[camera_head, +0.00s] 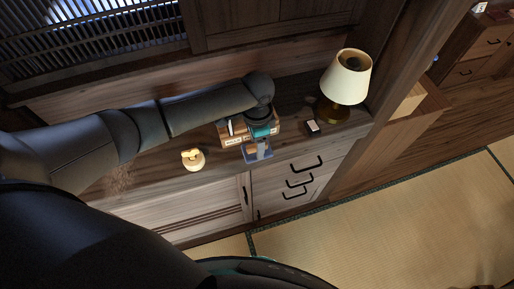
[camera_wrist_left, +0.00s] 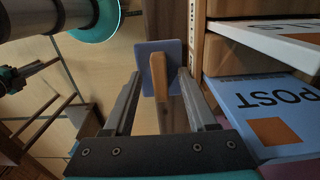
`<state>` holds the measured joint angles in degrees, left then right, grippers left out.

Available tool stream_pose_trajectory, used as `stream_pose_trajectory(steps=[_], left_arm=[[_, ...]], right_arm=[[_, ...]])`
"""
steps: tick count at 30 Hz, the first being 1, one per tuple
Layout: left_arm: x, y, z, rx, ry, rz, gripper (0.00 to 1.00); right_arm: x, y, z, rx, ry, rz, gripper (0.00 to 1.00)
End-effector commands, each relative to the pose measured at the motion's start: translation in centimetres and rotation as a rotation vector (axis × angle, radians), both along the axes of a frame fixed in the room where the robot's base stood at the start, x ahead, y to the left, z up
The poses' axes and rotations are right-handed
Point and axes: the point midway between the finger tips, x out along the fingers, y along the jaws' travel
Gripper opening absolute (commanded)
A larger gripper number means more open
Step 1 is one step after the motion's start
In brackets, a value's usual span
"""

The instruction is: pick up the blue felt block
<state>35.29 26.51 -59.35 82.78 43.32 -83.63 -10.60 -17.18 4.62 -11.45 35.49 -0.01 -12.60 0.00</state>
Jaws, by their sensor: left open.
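The blue felt block (camera_wrist_left: 171,50) shows in the left wrist view as a flat blue piece with a wooden strip (camera_wrist_left: 158,82) on the side facing the camera. My left gripper (camera_wrist_left: 159,76) is open, with one finger on each side of the strip. I cannot tell whether the fingers touch it. In the head view my left arm reaches over the cabinet top, and the blue block (camera_head: 262,154) shows just below the gripper near the front edge. The gripper partly hides it there. My right gripper is in neither view.
A wooden box (camera_head: 235,140) stands beside the gripper, and cards marked POST (camera_wrist_left: 283,105) lie close on the right in the wrist view. A lamp (camera_head: 346,78), a small dark box (camera_head: 312,127) and a cream object (camera_head: 193,159) stand on the cabinet top (camera_head: 150,172).

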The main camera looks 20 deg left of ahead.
Motion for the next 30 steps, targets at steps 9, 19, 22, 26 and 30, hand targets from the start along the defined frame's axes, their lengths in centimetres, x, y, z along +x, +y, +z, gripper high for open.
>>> stream_pose_trajectory(steps=[9,19,22,26,30], left_arm=[[-0.01,0.0,0.05,0.0,0.0,0.0,0.33],[-0.01,0.02,0.06,0.0,0.0,0.0,0.0],[0.0,0.02,0.06,0.0,0.0,0.0,0.0],[0.0,0.02,0.07,0.0,0.0,0.0,0.0],[0.01,0.02,0.08,0.0,0.0,0.0,0.0]], right_arm=[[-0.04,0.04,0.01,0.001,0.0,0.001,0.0],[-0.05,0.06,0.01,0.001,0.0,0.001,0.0],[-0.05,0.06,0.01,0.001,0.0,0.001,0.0],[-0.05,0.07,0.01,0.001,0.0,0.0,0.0],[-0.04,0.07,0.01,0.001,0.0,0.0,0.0]])
